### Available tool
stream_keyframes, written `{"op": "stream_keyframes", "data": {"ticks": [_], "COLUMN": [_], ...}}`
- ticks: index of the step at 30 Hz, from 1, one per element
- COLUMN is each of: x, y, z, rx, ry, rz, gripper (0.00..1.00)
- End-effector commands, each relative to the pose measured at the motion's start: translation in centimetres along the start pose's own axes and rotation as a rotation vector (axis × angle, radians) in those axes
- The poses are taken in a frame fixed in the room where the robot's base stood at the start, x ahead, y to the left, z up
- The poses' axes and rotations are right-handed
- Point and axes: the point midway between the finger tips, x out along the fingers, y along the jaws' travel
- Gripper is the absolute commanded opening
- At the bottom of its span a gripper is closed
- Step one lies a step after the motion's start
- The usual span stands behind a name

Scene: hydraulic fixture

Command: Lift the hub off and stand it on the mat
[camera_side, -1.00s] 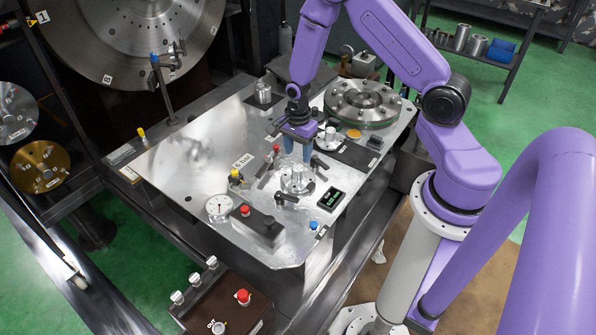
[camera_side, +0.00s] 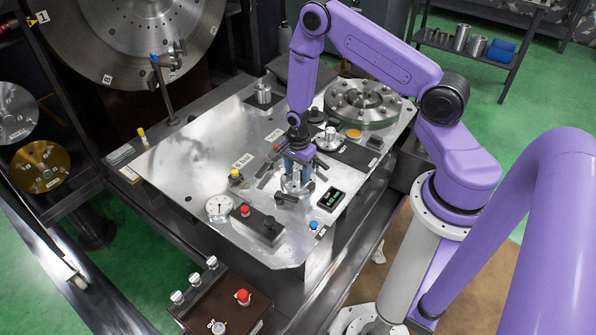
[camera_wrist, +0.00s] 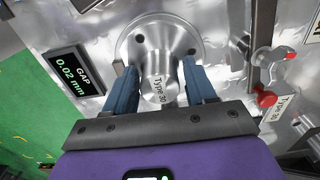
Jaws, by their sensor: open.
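The hub (camera_wrist: 160,78) is a shiny metal cylinder marked "Type 30" on a round flange with dark holes. In the side view the hub's place (camera_side: 291,187) is on the steel plate, partly hidden by my gripper. My gripper (camera_wrist: 160,88) is open, its two blue fingers one on each side of the hub's cylinder. In the side view my gripper (camera_side: 298,172) points down over it. I cannot tell whether the fingers touch the metal. A dark mat (camera_side: 352,155) lies on the plate behind and right of the hub, with a small silver part near its left end.
A gap display (camera_side: 331,199) reading 0.02 mm stands right of the hub. A black handle lies close in front. A large flanged disc (camera_side: 362,103) is behind.

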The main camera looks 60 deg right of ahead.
Motion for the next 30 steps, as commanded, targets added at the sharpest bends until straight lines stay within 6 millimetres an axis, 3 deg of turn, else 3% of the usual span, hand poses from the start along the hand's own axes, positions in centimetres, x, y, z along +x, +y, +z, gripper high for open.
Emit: {"op": "stream_keyframes", "data": {"ticks": [5, 10, 11, 30], "x": [0.0, 0.0, 0.0, -1.8], "y": [0.0, 0.0, 0.0, -0.1], "z": [0.0, 0.0, 0.0, 0.0], "rx": [0.000, 0.000, 0.000, 0.000], "ry": [0.000, 0.000, 0.000, 0.000], "rz": [0.000, 0.000, 0.000, -0.001], "gripper": [0.55, 0.03, 0.00, 0.00]}}
